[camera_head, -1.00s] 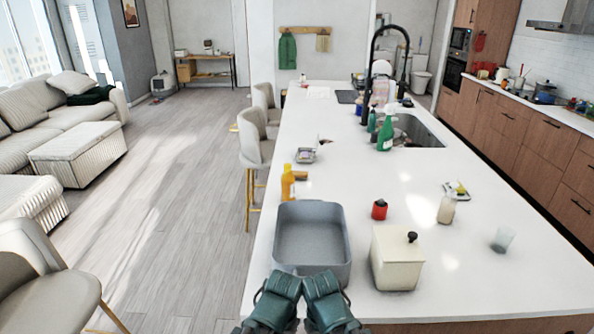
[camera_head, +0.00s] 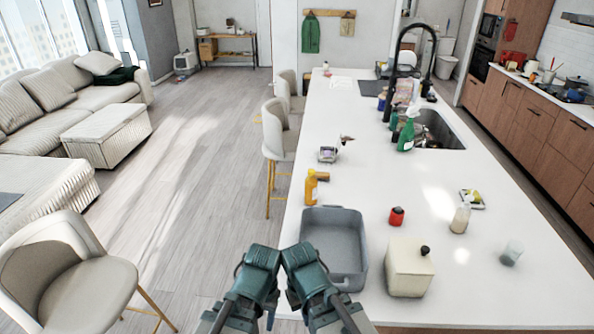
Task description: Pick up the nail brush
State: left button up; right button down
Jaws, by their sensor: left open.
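A small brown block (camera_head: 322,176) lies on the white counter behind the grey basin, just right of the yellow bottle (camera_head: 311,187). It looks like the nail brush, but it is too small to be sure. My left gripper (camera_head: 262,260) is open at the bottom centre, in front of the basin and well short of the brown block. My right gripper (camera_head: 303,260) is close beside it, to its right. Its fingers cannot be made out. Both appear empty.
The grey basin (camera_head: 306,245) stands at the counter's near left edge. Right of it are a cream canister (camera_head: 408,272), a red jar (camera_head: 397,216), a soap dispenser (camera_head: 460,219) and a clear cup (camera_head: 512,252). A small tray (camera_head: 328,155) lies farther back. Chairs (camera_head: 75,270) stand left of the counter.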

aim_at(323, 176)
jog(key=j+u, duration=0.2)
jog(key=u, duration=0.2)
jog(key=i+j+u, duration=0.1)
jog(key=u, duration=0.35)
jog(key=i, duration=0.75)
jog(key=i+z, duration=0.3)
jog(key=i, duration=0.2)
jog(key=i+z, duration=0.3)
jog(key=i, duration=0.25)
jog(key=i+l, duration=0.15)
jog(key=i, duration=0.55)
jog(key=i+l, duration=0.15)
jog(key=i, duration=0.55)
jog(key=i+u, duration=0.45)
jog(key=i+l+u, duration=0.2)
jog(key=i+u, duration=0.25)
jog(key=i+j, duration=0.2)
jog(key=i, duration=0.35)
jog(key=i+j+z, duration=0.15)
jog(key=z, duration=2.65)
